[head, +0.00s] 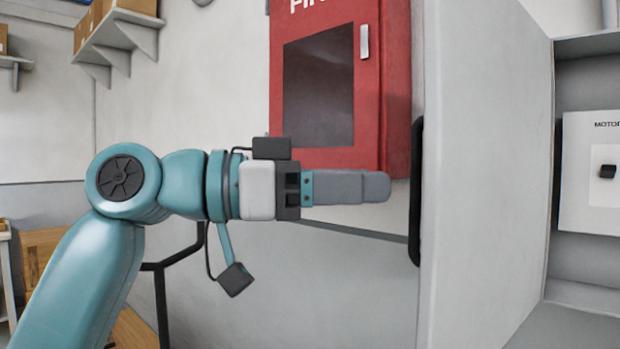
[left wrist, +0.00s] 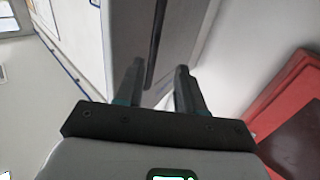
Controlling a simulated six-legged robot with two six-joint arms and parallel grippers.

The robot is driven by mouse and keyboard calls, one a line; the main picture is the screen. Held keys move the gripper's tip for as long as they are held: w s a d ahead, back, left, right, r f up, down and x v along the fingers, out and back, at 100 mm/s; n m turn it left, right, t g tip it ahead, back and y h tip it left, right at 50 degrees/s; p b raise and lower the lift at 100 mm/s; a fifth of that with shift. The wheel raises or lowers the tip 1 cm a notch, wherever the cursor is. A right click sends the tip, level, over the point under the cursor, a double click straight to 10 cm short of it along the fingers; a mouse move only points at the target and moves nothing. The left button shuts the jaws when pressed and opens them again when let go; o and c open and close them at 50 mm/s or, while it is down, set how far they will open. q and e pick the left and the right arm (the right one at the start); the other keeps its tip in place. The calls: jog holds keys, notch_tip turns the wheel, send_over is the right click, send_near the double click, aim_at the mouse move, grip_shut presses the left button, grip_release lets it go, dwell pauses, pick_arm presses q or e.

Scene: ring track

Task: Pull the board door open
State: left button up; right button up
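The board door (head: 487,170) is a light grey panel that stands swung out, with the inside of the board showing to its right. A long black handle (head: 416,192) is on the door's left-hand face. My left gripper (head: 384,188) points at the handle, its fingertips a short gap away. In the left wrist view the two fingers (left wrist: 160,76) are spread with nothing between them. The black handle (left wrist: 155,45) lies just beyond, on the grey door (left wrist: 188,40). My right gripper is not in view.
A red fire cabinet (head: 395,95) hangs on the wall behind my left gripper. Inside the board is a white panel marked "MOTOR" (head: 590,205). Wall shelves (head: 120,35) with boxes are at the upper left. Wooden boxes (head: 45,245) stand at the lower left.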

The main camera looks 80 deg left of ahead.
pick_arm(q)
jog(key=s+p, duration=0.2)
jog(key=s, duration=0.9)
jog(key=shift+s, duration=0.3)
